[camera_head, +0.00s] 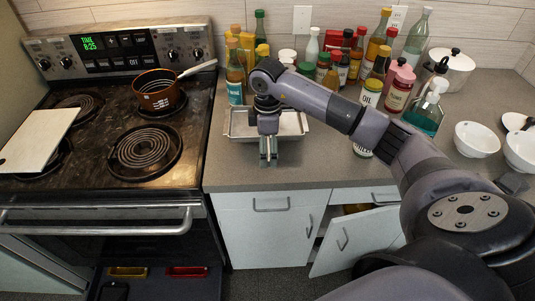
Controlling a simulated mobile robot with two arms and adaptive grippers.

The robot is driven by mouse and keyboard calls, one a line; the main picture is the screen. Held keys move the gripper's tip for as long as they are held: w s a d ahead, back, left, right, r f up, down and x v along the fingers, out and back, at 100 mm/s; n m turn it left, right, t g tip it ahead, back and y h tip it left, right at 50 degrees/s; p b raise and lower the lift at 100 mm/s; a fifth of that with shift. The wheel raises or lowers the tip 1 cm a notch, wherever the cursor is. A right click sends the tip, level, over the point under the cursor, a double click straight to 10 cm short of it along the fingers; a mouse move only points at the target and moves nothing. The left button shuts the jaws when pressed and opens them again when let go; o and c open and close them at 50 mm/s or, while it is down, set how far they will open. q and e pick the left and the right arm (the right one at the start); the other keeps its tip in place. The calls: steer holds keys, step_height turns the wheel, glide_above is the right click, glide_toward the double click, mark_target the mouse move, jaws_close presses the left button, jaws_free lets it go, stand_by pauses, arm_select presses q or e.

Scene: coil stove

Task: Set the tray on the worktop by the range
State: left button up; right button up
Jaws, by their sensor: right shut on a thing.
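A silver metal tray (238,124) is at the worktop (225,172) just right of the range (130,125). It looks level and appears to lie on or very close to the surface; I cannot tell if it bears fully. My right gripper (268,158) points down at the tray's front edge and is shut on that rim. The wrist hides the tray's middle. My left gripper is out of view.
A brown pot (157,91) stands on a rear burner and a white board (36,140) lies over the left burners. Several bottles and jars crowd the worktop behind the tray. White bowls (476,139) stand at right. A cabinet door (352,240) below hangs open.

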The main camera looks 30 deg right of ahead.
step_height(320, 180, down, 4)
steer(key=shift+r+p, duration=0.2)
steer(key=shift+p, duration=0.2)
steer(key=shift+w+f, duration=0.1)
steer(key=shift+f, duration=0.35)
steer(key=o, duration=1.2)
steer(key=shift+f, duration=0.1)
